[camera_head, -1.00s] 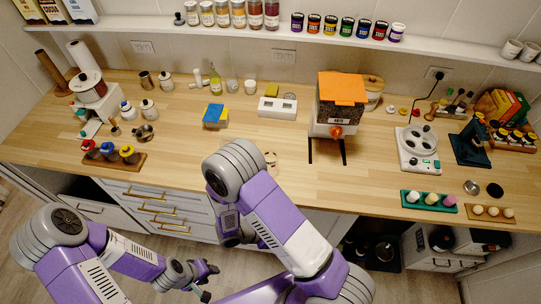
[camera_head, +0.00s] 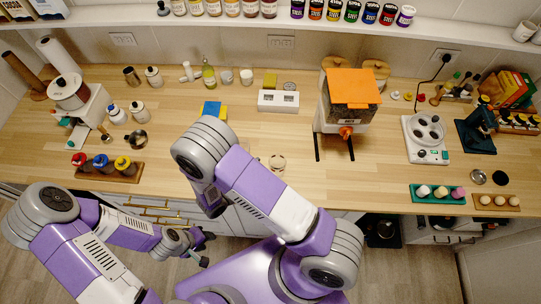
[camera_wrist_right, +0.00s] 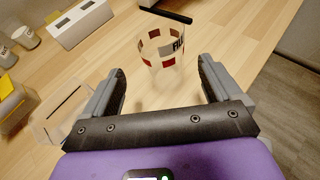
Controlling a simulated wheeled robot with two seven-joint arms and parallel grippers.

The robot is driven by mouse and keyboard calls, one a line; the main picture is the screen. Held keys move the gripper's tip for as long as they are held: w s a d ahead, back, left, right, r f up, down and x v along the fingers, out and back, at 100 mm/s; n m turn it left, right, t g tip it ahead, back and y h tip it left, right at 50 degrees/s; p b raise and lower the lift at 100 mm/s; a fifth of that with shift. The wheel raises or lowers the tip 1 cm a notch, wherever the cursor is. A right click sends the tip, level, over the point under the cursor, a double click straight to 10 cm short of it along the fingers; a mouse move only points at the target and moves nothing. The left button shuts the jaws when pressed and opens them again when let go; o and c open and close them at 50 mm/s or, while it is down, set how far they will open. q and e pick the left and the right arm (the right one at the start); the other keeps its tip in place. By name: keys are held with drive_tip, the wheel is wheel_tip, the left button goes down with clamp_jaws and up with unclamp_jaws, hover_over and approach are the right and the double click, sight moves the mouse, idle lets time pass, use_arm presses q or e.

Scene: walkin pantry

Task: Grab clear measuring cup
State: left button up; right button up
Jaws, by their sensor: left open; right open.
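The clear measuring cup, a see-through cup with a band of red and white patches and dark lettering, stands upright on the wooden counter in the right wrist view (camera_wrist_right: 163,62). It shows small near the counter's front in the head view (camera_head: 277,162). My right gripper (camera_wrist_right: 162,88) is open, with the cup just beyond and between its fingertips; I see no contact. In the head view my right arm hides that gripper. My left gripper (camera_head: 203,250) is open and empty, low in front of the drawers, away from the cup.
A hopper machine with an orange lid (camera_head: 350,90) stands behind and right of the cup. A white block (camera_head: 278,101) is at the back. A clear box (camera_wrist_right: 60,118) lies near the right gripper's left finger.

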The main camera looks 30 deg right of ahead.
sight(272, 169)
drive_tip(key=x, duration=0.3)
drive_tip(key=p+x, duration=0.1)
drive_tip(key=x, duration=0.3)
drive_tip(key=shift+s+f, duration=0.15)
drive_tip(key=shift+f, duration=0.3)
drive_tip(key=shift+s, duration=0.1)
drive_tip(key=c, duration=1)
drive_tip(key=shift+c, duration=0.2)
drive_tip(key=shift+r, duration=0.2)
